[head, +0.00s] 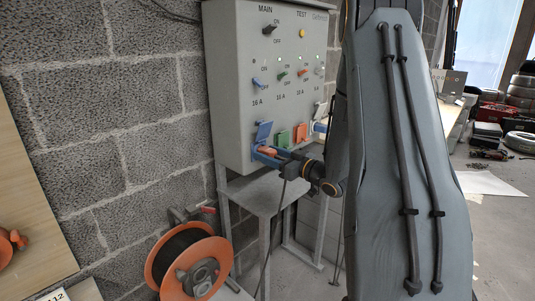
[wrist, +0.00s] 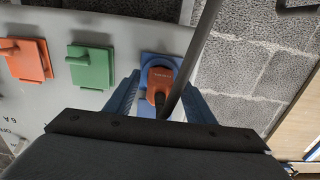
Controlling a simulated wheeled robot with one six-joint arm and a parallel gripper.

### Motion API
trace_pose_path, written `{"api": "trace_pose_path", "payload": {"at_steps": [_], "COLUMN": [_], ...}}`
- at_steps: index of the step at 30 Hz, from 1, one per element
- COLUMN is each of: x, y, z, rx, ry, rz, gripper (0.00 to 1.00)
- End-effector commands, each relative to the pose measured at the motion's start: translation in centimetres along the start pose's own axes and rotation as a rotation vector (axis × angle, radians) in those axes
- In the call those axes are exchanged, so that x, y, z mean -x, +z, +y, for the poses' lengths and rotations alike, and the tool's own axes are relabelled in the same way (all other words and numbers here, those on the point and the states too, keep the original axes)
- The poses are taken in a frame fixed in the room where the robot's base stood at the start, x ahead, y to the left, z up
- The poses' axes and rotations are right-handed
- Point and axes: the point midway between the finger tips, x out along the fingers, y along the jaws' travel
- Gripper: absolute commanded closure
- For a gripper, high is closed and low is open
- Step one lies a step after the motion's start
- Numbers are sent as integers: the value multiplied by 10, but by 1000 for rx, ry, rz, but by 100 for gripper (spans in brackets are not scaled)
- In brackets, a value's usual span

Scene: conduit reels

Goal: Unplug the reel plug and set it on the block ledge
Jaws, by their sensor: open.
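The orange reel plug (wrist: 158,80) sits in the blue socket (wrist: 172,62), with its dark cable crossing in front of it in the wrist view. My gripper (wrist: 160,92) is open, with one blue finger on each side of the plug; I cannot tell whether they touch it. In the head view, my gripper (head: 268,156) is at the lower left of the grey panel (head: 235,90), by the plug (head: 268,150). The blue socket's lid (head: 263,132) is raised. I cannot make out the block ledge for certain.
Green (head: 283,139) and orange-red (head: 300,133) sockets lie just right of the plug. The panel stands on a grey metal frame (head: 262,195). An orange cable reel (head: 160,272) stands at lower left, before the grey block wall (head: 110,140). A cable (head: 270,235) hangs below my gripper.

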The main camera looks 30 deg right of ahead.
Motion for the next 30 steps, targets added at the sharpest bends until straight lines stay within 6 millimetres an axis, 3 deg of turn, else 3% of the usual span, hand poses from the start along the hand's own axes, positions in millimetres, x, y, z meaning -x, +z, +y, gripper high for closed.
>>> {"api": "trace_pose_path", "payload": {"at_steps": [12,21,30], "x": [0,0,4], "y": [0,0,0], "z": [0,0,0], "rx": [0,0,0], "ry": [0,0,0], "rz": [0,0,0], "gripper": [51,100,100]}}
